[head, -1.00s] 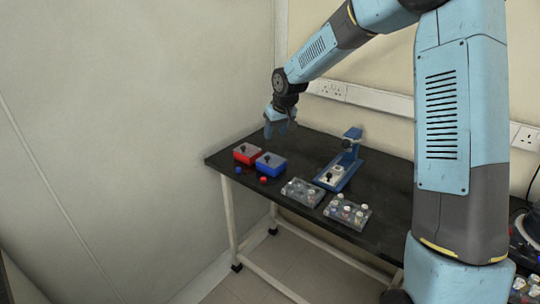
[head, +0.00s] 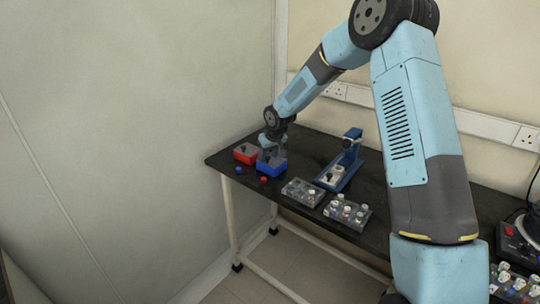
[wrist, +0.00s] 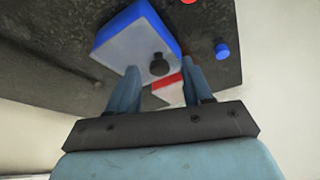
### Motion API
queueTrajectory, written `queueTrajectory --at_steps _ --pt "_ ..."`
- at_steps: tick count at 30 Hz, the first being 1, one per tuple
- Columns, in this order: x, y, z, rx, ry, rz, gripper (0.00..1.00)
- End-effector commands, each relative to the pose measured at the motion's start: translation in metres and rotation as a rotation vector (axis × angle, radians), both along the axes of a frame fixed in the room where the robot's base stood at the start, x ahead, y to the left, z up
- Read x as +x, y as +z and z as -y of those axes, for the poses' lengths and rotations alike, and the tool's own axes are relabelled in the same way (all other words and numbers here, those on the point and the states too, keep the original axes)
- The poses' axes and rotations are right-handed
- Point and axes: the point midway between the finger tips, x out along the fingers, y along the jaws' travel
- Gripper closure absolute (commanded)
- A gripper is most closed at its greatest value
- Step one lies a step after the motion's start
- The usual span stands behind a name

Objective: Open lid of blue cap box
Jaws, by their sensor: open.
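The blue box (head: 270,171) stands on the black table, and my gripper largely covers its lid in the head view. In the wrist view the blue box (wrist: 110,33) shows a pale grey lid (wrist: 133,48) lying shut on it, with a round black knob (wrist: 158,66). My gripper (head: 271,154) is right over the box. In the wrist view my gripper (wrist: 160,72) is open, with one finger to each side of the knob in the picture. I cannot tell whether the fingers touch it.
The red box (head: 245,155) stands close to the left of the blue one. A loose blue cap (head: 238,170) and red cap (head: 264,179) lie in front. Two clear racks (head: 302,193) with vials and a blue stand (head: 345,165) are to the right.

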Motion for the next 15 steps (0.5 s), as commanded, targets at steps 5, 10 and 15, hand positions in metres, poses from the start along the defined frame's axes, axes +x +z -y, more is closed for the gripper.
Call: queueTrajectory --at_steps 5,10,15 --pt "0.0013 -0.0037 -0.0005 0.0 -0.001 0.0 0.5" --pt "0.0014 -0.0035 -0.0002 0.0 -0.001 0.0 0.5" --pt "0.0015 -0.0034 0.0 0.0 -0.001 0.0 0.66"
